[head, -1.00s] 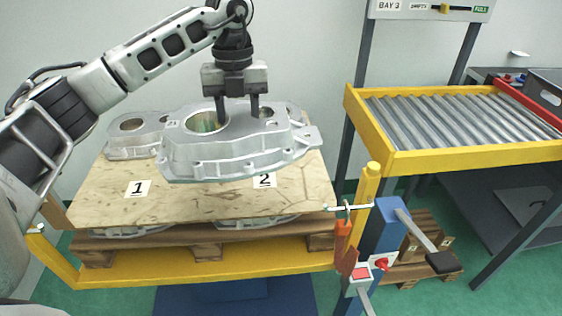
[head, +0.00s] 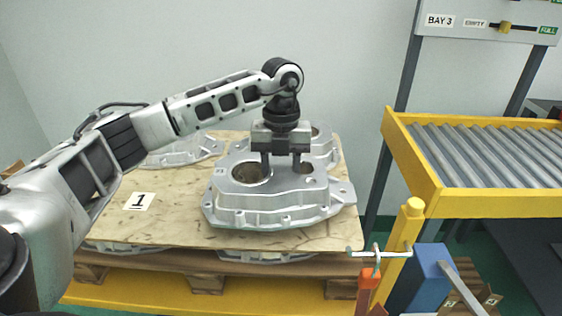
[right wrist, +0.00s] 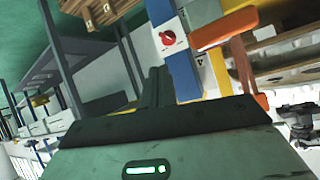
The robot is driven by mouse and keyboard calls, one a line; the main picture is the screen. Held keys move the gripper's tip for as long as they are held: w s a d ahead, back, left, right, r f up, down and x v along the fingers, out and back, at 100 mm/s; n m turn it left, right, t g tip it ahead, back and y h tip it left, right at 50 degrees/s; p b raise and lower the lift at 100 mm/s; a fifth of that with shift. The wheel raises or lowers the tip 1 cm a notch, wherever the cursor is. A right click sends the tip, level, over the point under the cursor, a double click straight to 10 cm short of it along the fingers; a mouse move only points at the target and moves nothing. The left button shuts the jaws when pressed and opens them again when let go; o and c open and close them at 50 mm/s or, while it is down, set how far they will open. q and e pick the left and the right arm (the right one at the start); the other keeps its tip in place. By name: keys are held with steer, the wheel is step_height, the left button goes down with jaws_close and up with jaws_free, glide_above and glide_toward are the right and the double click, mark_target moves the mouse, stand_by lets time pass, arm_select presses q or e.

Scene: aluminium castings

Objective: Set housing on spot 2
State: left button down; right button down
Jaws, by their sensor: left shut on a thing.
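The grey cast housing (head: 285,213) is over the right front of the wooden board (head: 130,228) in the head view. My left gripper (head: 281,168) is shut on its top, between the large bore and a smaller hole. The housing looks level and low over the board; I cannot tell if it touches. Label 2 is hidden, apparently under the housing; label 1 (head: 139,201) lies bare to its left. In the right wrist view, dark fingers of my right gripper (right wrist: 157,88) show close together, with nothing clearly between them.
More castings stand behind, one at back left (head: 185,152) and one at back right (head: 322,143). A yellow-framed roller conveyor (head: 485,200) is at the right. A yellow post (head: 402,245) and a blue post (head: 425,280) stand at the board's front right. The board around label 1 is clear.

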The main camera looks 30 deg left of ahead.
mark_target(282, 165)
arm_select(q)
steer(key=shift+w+f, duration=0.1)
steer(key=shift+f, duration=1.8)
steer(key=c, duration=1.2)
jaws_free()
steer(key=shift+f, duration=0.3)
steer(key=o, duration=0.4)
steer(key=shift+o, duration=0.2)
steer(key=r, duration=1.2)
steer(key=shift+w+a+r, duration=0.15)
steer(key=shift+w+a, duration=0.1)
steer(key=shift+w, duration=0.15)
steer(key=shift+r, duration=0.1)
